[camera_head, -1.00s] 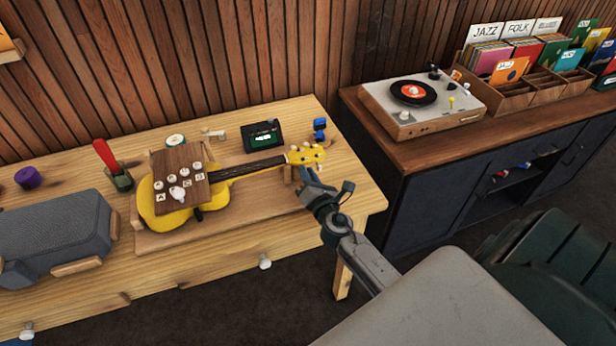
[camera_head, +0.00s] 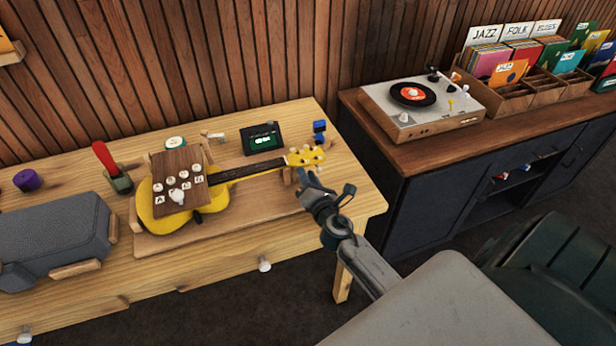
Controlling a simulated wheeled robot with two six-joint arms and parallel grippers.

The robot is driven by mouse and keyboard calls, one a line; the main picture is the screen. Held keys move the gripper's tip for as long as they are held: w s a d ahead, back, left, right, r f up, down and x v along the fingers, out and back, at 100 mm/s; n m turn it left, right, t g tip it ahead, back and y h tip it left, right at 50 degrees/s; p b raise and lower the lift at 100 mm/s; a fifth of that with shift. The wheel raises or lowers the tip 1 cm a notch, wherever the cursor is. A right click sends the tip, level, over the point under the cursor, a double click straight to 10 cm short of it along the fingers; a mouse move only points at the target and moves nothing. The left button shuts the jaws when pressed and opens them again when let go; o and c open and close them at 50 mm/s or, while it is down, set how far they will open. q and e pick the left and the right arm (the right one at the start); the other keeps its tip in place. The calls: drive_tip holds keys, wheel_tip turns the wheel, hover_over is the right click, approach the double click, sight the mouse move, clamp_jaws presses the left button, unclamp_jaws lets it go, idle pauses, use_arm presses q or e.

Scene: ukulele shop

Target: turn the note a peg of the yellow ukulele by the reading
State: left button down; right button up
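The yellow ukulele (camera_head: 213,198) lies on a wooden cradle on the bench, its neck pointing right to a yellow headstock (camera_head: 306,157) with small pale pegs along its edges. A brown board with lettered white knobs (camera_head: 180,168) covers part of its body; one white piece sits at the board's lower edge. A dark tuner (camera_head: 262,138) with a lit green reading too small to read stands behind the neck. My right gripper (camera_head: 309,179) is just in front of the headstock, its fingertips seemingly apart and empty. My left gripper is out of view.
A grey padded case (camera_head: 55,232) lies at the left, near a red-handled tool in a green holder (camera_head: 112,168). Small blue blocks (camera_head: 319,131) stand behind the headstock. A cabinet with a turntable (camera_head: 420,105) and record crates is at the right. The bench front is clear.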

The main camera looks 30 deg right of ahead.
drive_tip(key=b+v, duration=0.2)
drive_tip(key=v, duration=0.8)
drive_tip(key=shift+f, duration=0.1)
drive_tip(key=shift+s+b, duration=0.35)
drive_tip(key=shift+s, duration=0.05)
